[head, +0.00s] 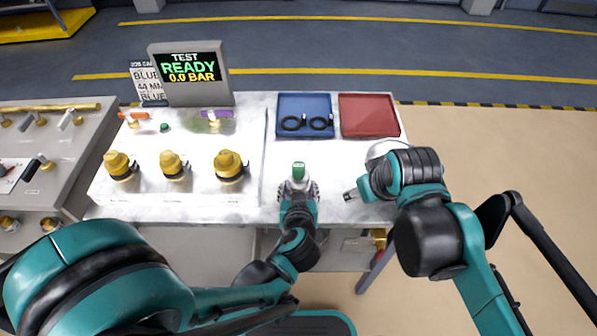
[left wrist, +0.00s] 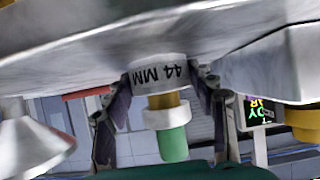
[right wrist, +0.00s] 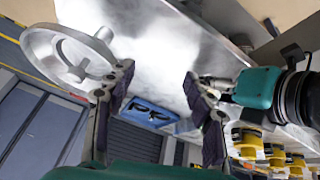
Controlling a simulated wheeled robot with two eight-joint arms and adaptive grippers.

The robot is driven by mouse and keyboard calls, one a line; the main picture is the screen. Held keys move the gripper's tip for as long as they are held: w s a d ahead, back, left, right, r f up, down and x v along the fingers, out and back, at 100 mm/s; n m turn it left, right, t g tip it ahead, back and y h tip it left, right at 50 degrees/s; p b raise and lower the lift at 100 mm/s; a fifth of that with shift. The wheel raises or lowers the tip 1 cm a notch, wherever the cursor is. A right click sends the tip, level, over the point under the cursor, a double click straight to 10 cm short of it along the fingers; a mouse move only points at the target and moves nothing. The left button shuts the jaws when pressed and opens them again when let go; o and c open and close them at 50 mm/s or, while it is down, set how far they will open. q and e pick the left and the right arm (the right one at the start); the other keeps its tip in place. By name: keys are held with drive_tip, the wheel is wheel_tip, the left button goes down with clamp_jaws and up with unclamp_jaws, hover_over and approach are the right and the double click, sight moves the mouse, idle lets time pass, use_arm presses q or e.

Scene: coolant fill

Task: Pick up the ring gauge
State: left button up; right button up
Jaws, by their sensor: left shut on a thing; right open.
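A gauge-like piece (left wrist: 158,76) has a white band marked 44 MM, a brass stem, a white collar and a green end; I take it for the ring gauge. In the head view its green top (head: 299,170) stands upright over the front of the bench. My left gripper (head: 298,190) is shut on it, with one finger on each side of the band in the left wrist view (left wrist: 158,88). I cannot tell whether its base touches the bench. My right gripper (right wrist: 155,85) is open and empty; in the head view its forearm mostly hides it.
A blue tray (head: 305,104) with two black rings and a red tray (head: 369,116) lie at the back right. A silver handwheel (right wrist: 75,55) is beside my right gripper. Several yellow-capped fittings (head: 229,165) stand on the left. A display (head: 189,75) reads READY.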

drive_tip(key=w+a+r+n+g, duration=0.3)
drive_tip(key=w+a+r+n, duration=0.2)
drive_tip(key=a+r+n, duration=0.1)
wheel_tip(320, 180, up, 3)
drive_tip(key=n+g, duration=0.2)
drive_tip(key=n, duration=0.4)
hover_over(298, 165)
drive_tip(key=f, duration=0.6)
drive_tip(key=shift+w+d, duration=0.35)
drive_tip(key=shift+d, duration=0.05)
drive_tip(key=f, duration=0.5)
drive_tip(key=shift+s+a+f, duration=0.35)
drive_tip(key=shift+c, duration=0.3)
clamp_jaws()
